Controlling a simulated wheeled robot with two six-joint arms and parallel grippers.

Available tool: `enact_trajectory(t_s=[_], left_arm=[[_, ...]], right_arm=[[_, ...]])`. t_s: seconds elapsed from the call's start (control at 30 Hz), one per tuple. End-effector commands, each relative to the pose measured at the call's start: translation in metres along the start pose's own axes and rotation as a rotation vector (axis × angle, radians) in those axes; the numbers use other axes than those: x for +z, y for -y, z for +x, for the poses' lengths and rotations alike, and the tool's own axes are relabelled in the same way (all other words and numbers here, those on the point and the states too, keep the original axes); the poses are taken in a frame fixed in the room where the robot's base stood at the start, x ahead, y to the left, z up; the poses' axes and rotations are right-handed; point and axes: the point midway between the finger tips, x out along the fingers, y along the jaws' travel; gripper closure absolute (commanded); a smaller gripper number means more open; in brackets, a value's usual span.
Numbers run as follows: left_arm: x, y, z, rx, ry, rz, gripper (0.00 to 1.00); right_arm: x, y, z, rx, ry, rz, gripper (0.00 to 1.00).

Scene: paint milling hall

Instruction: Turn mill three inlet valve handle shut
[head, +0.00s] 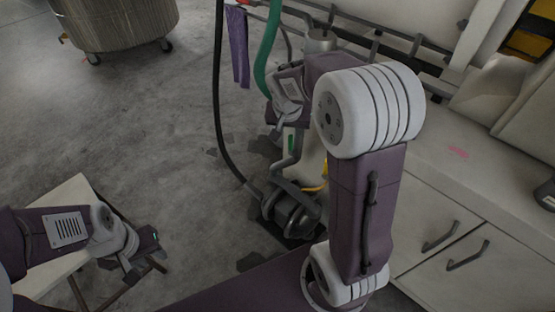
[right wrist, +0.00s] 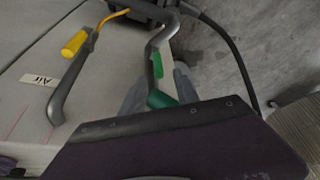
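A grey bent pipe or lever with a green part (right wrist: 157,66) runs up the middle of the right wrist view. A second green piece (right wrist: 161,99) lies nearer the palm. My right gripper (right wrist: 161,77) has its two grey fingers apart, one on each side of this line; I see no firm contact. In the head view the green part (head: 291,141) shows below the right wrist, whose arm hides much of the area. I cannot tell which part is the mill three inlet valve handle. My left gripper (head: 139,268) is low at left, away from it; its finger gap is unclear.
A yellow handle (right wrist: 74,43), a grey curved bar (right wrist: 62,97) and an "Air" label (right wrist: 40,79) are beside the pipe. A dark pump-like machine (head: 290,207) stands below. Black and green hoses (head: 268,45) hang nearby. A cabinet (head: 440,225) is at right.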

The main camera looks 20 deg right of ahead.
Motion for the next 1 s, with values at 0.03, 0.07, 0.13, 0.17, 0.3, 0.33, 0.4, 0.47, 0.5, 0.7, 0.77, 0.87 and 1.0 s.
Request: enact_trajectory(t_s=[0.03, 0.07, 0.13, 0.17, 0.3, 0.33, 0.4, 0.47, 0.5, 0.7, 0.77, 0.87, 1.0], left_arm=[[0.000, 0.000, 0.005, 0.000, -0.001, 0.000, 0.64], [0.000, 0.000, 0.004, 0.000, -0.001, 0.000, 0.64], [0.000, 0.000, 0.002, 0.000, -0.001, 0.000, 0.64], [0.000, 0.000, 0.002, 0.000, -0.001, 0.000, 0.64], [0.001, 0.000, 0.012, 0.000, -0.002, 0.000, 0.64], [0.001, 0.000, 0.015, 0.000, -0.001, 0.000, 0.64], [0.002, 0.000, 0.022, 0.000, -0.001, 0.000, 0.64], [0.003, 0.001, 0.028, 0.000, -0.001, 0.000, 0.64], [0.003, 0.001, 0.031, 0.000, -0.001, 0.000, 0.64], [0.004, 0.001, 0.039, 0.000, -0.001, 0.000, 0.64], [0.004, 0.001, 0.039, 0.000, -0.001, 0.000, 0.64], [0.004, 0.001, 0.039, 0.000, -0.001, 0.000, 0.64], [0.004, 0.001, 0.039, 0.000, -0.001, 0.000, 0.64]], right_arm=[[0.002, -0.001, 0.004, 0.000, 0.000, 0.002, 0.63], [0.001, -0.001, 0.004, 0.000, 0.000, 0.002, 0.63], [0.001, -0.001, 0.002, 0.000, 0.000, 0.002, 0.63], [0.001, -0.001, 0.003, 0.000, 0.000, 0.002, 0.63], [0.003, -0.001, 0.023, 0.001, 0.003, 0.001, 0.63], [0.003, -0.001, 0.030, 0.001, 0.004, 0.001, 0.63], [0.003, -0.001, 0.046, 0.001, 0.003, 0.002, 0.63], [0.003, -0.001, 0.059, 0.002, 0.004, 0.002, 0.63], [0.003, -0.001, 0.067, 0.001, 0.004, 0.002, 0.63], [0.002, 0.000, 0.090, 0.000, 0.001, 0.001, 0.63], [0.001, 0.000, 0.092, 0.000, 0.001, 0.001, 0.63], [0.001, 0.000, 0.092, 0.000, 0.001, 0.001, 0.63], [0.001, 0.000, 0.092, 0.000, 0.001, 0.001, 0.63]])
